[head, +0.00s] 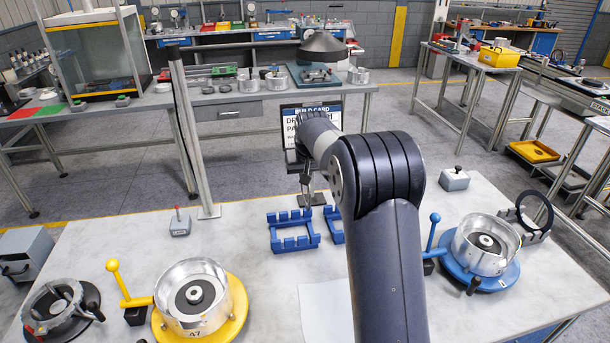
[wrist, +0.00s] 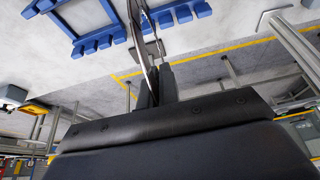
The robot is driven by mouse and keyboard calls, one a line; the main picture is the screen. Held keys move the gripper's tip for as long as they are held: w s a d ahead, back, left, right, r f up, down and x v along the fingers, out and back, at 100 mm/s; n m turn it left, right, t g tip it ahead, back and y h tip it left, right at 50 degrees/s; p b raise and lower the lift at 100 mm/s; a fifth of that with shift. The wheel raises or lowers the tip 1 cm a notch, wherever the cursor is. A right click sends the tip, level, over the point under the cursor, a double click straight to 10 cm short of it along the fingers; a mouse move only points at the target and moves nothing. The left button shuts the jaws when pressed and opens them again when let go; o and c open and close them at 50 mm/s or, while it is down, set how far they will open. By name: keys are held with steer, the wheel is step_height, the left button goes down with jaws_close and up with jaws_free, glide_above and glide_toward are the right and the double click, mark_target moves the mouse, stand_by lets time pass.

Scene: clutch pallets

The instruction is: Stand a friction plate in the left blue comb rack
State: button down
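The left blue comb rack (head: 292,230) lies on the white bench, left of my arm. It has upright teeth along its two long sides, and no plate shows in it. My gripper (head: 307,186) points down just above and behind this rack. In the wrist view, my gripper (wrist: 155,82) is shut on a thin, curved plate seen almost edge-on, apparently a friction plate (wrist: 139,45). A blue rack (wrist: 90,22) shows beside it there. The plate appears above the bench, but its exact height is unclear.
A second blue rack (head: 334,226) is partly hidden by my arm. A yellow-based fixture (head: 237,318) and a blue-based fixture (head: 505,276) hold metal drums. A black ring (head: 547,207) stands at right. A metal post (head: 187,130) rises at the back left.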

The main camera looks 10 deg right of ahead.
steer(key=shift+f+b, duration=3.45)
steer(key=shift+f, duration=1.9)
steer(key=c, duration=1.6)
jaws_free()
steer(key=shift+r, duration=0.1)
step_height(320, 180, up, 8)
steer(key=p, duration=0.6)
